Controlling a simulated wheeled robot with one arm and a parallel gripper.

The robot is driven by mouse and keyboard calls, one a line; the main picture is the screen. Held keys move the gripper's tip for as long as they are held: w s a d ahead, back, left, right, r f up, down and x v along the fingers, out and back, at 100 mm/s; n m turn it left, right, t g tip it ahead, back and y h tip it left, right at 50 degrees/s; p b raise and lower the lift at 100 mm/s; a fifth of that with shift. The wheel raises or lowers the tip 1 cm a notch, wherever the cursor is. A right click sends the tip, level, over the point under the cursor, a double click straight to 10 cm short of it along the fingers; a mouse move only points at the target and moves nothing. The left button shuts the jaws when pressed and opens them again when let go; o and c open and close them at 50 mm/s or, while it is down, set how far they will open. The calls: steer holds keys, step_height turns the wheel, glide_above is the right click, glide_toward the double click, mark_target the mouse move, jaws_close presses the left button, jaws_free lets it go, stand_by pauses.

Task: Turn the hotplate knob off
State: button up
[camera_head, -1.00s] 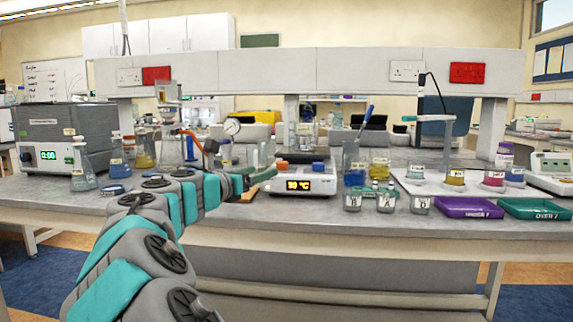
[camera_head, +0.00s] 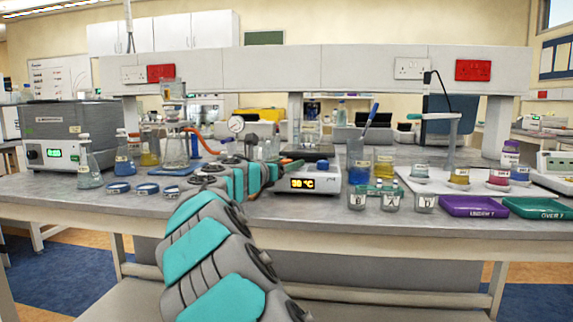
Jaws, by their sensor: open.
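The white hotplate (camera_head: 318,174) stands on the bench near the middle, with a lit orange display (camera_head: 302,184) reading about 30 °C on its front. Its knob cannot be made out; the left part of the hotplate is partly behind my arm. My gripper (camera_head: 291,168) is at the hotplate's upper left edge, small in the view and pointing right. It is open, with nothing seen between the fingers. I cannot tell whether it touches the hotplate.
Left of my arm are flasks (camera_head: 89,166), dishes (camera_head: 147,189) and a grey oven-like device (camera_head: 68,130). Right of the hotplate stand a beaker (camera_head: 358,160) and small labelled jars (camera_head: 390,197). A purple tray (camera_head: 473,206) and a green tray (camera_head: 541,208) lie farther right.

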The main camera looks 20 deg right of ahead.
jaws_close()
stand_by(0.4)
steer(key=shift+s+r+n+t, duration=0.1)
steer(key=shift+n+t, duration=0.2)
steer(key=shift+t, duration=0.1)
steer(key=shift+n+t+y+p, duration=0.3)
steer(key=shift+n+t+y, duration=0.2)
steer(key=shift+t+y, duration=0.15)
steer(key=n+t+y, duration=0.1)
steer(key=n+t+y+b, duration=0.1)
steer(key=t+y, duration=0.1)
steer(key=shift+d+f+n+y, duration=0.15)
steer(key=shift+f+n+y, duration=0.1)
steer(key=shift+n, duration=0.15)
steer(key=n+t+y+b, duration=0.2)
steer(key=n+y+b, duration=0.1)
steer(key=y, duration=0.1)
steer(key=shift+r+n+t+y+b, duration=0.1)
steer(key=shift+n+t+y+b, duration=0.45)
steer(key=shift+n+y+b, duration=0.95)
steer(key=shift+a+r+y+p, duration=0.2)
steer(key=shift+y+p, duration=0.1)
steer(key=shift+y, duration=0.5)
jaws_free()
steer(key=shift+f, duration=0.1)
